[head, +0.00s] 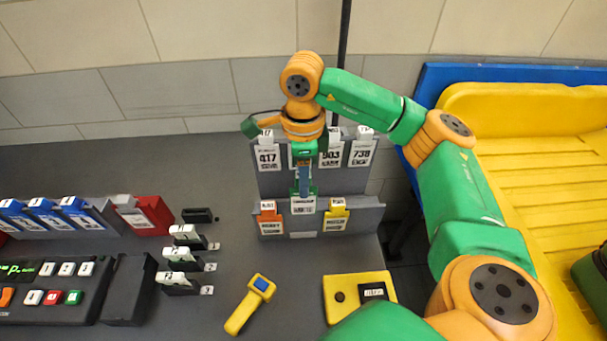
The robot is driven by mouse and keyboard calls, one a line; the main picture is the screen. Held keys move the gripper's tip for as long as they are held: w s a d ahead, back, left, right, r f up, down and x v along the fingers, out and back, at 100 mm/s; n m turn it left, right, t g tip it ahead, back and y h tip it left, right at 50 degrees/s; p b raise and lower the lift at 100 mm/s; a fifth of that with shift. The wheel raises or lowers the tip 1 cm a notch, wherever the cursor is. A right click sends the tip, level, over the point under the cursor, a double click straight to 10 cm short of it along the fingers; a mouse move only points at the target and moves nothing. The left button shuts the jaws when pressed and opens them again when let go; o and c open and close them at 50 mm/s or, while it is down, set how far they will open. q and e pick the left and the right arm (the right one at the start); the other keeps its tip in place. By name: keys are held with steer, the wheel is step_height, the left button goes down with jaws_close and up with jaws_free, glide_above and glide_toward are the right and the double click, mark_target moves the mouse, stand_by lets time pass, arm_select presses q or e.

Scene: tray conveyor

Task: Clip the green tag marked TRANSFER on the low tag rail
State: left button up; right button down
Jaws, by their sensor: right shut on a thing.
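My right gripper (303,192) points down in front of the tag stand and is shut on the green tag (303,206). The tag's pale face shows just below the fingers, and its lettering is too small to read. The tag is at the low tag rail (361,219), between an orange tag (268,218) and a yellow tag (337,216). I cannot tell whether it is seated on the rail or just in front of it. My wrist and fingers hide part of the stand behind. My left gripper is not in view.
White number cards, such as 417 (268,157) and 738 (361,153), hang on the upper rail. A yellow scanner (250,304) and a yellow box (340,309) lie in front. Black holders (181,258) stand left. A yellow tray (530,150) is at right.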

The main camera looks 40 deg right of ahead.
mark_target(303, 205)
steer(key=shift+f+b, duration=3.45)
steer(key=shift+f, duration=1)
steer(key=shift+c, duration=2.2)
jaws_free()
step_height(303, 205, up, 7)
steer(key=shift+r, duration=0.1)
steer(key=shift+s, duration=0.15)
